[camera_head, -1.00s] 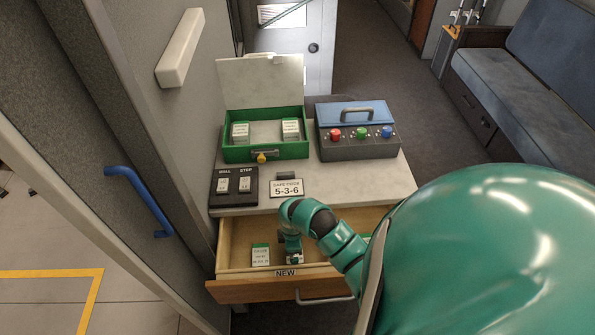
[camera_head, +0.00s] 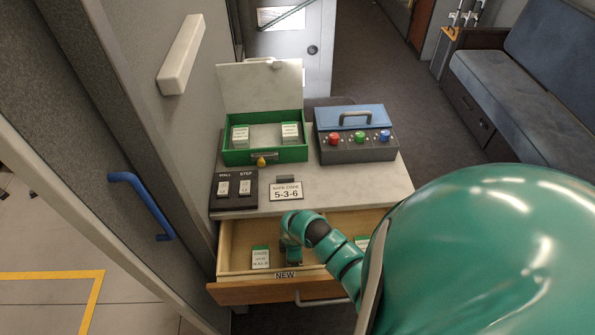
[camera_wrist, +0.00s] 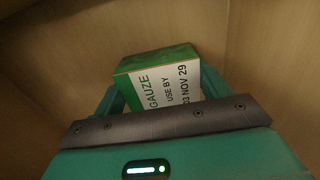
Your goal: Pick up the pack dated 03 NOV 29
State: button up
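The gauze pack dated 03 NOV 29 (camera_wrist: 170,88), green with a white label, fills the space between my gripper's (camera_wrist: 165,85) teal fingers in the wrist view. The fingers lie close along both its sides; I cannot tell whether they press on it. In the head view my gripper (camera_head: 292,258) points down inside the open drawer (camera_head: 235,262), and the pack is hidden under it. Another pack (camera_head: 260,257) stands in the drawer to the left of my gripper, and one more (camera_head: 362,242) shows partly to the right.
The drawer front (camera_head: 255,292) and wooden walls surround my gripper. On the counter (camera_head: 340,180) are an open green box (camera_head: 265,155) with two packs, a grey-blue box with coloured buttons (camera_head: 357,145), a switch panel (camera_head: 234,189) and a code card (camera_head: 286,191).

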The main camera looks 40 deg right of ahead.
jog(key=shift+c, duration=0.7)
jog(key=shift+r, duration=0.15)
